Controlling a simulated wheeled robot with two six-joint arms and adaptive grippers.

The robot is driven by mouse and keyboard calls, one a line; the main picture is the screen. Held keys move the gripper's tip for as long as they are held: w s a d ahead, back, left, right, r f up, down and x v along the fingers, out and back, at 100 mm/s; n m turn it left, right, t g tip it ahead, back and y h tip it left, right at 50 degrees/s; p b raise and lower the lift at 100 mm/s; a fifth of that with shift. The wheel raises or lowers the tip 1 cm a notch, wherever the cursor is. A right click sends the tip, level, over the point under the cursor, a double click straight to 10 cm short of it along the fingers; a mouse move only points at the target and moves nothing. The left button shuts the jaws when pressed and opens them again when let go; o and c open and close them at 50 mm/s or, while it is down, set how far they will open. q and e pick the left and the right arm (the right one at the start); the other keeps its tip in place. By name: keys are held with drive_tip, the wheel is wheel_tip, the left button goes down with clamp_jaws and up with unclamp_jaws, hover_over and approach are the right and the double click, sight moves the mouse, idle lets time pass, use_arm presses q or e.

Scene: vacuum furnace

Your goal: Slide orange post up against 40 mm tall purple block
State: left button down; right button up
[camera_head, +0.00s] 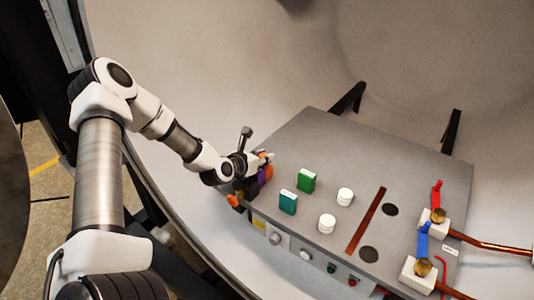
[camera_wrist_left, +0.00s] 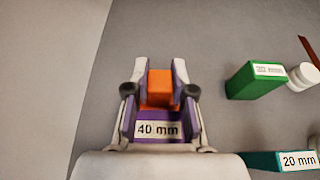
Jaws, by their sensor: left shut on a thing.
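The orange post (camera_wrist_left: 160,86) is between the two fingertips of my left gripper (camera_wrist_left: 160,80) in the left wrist view. The purple block, labelled 40 mm (camera_wrist_left: 158,130), lies between the fingers on the palm side of the post. The two look close together; whether they touch is not clear. In the head view, my left gripper (camera_head: 258,167) is at the left end of the grey panel, with the orange post (camera_head: 269,173) and purple block (camera_head: 262,176) partly hidden by it. The gripper is shut on the orange post. My right gripper is not in view.
A green block (camera_head: 306,181), a teal block (camera_head: 288,202) labelled 20 mm, and two white cylinders (camera_head: 345,196) (camera_head: 327,223) stand to the right on the grey panel (camera_head: 320,130). Terminals with red and blue parts are farther right. The panel's back left is clear.

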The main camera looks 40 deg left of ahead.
use_arm(q)
drive_tip(key=shift+s, duration=0.35)
drive_tip(key=c, duration=1)
unclamp_jaws()
drive_tip(key=shift+d, duration=0.1)
drive_tip(key=shift+o, duration=0.2)
wheel_tip(320, 180, up, 10)
drive_tip(key=shift+f, duration=0.1)
